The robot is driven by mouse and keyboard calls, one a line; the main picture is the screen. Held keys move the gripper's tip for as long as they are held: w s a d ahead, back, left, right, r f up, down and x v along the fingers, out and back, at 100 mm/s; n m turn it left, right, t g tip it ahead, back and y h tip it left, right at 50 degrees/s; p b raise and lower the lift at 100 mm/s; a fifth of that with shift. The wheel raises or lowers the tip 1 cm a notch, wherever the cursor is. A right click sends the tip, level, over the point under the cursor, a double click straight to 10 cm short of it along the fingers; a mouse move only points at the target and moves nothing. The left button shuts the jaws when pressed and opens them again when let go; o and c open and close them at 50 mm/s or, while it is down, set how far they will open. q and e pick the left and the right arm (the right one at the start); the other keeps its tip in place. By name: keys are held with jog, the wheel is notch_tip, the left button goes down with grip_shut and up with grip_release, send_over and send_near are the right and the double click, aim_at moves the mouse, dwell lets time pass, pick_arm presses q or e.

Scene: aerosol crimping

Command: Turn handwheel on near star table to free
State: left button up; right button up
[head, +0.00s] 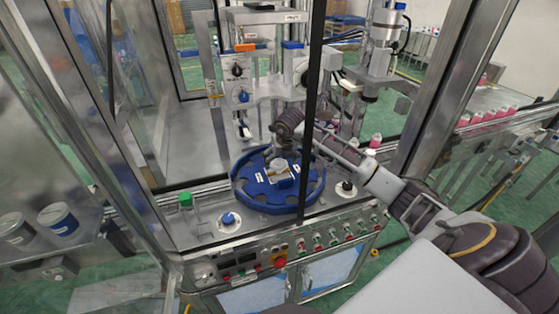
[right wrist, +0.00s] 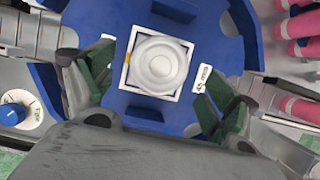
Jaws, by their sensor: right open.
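The near star table (head: 308,203) is a blue notched disc on the machine's metal top. At its middle, a pale round handwheel (right wrist: 158,65) sits on a square white plate with an orange mark on its left edge in the right wrist view. In the head view the handwheel (head: 278,164) is partly hidden under my right gripper (head: 284,150). My right gripper is open over the table, and its green-padded fingers (right wrist: 160,98) stand apart on either side below the handwheel. I see no contact. My left gripper is not in view.
A blue knob (head: 229,218) and a green-capped bottle (head: 187,205) stand left of the table; a black knob (head: 346,187) is at its right. The crimping head (head: 265,85) rises behind. A dark vertical frame post (head: 312,110) crosses the view. Pink bottles (right wrist: 298,28) stand at the right.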

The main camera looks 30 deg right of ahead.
jog(key=shift+x, duration=0.95)
jog(key=c, duration=1)
jog(key=shift+c, duration=0.2)
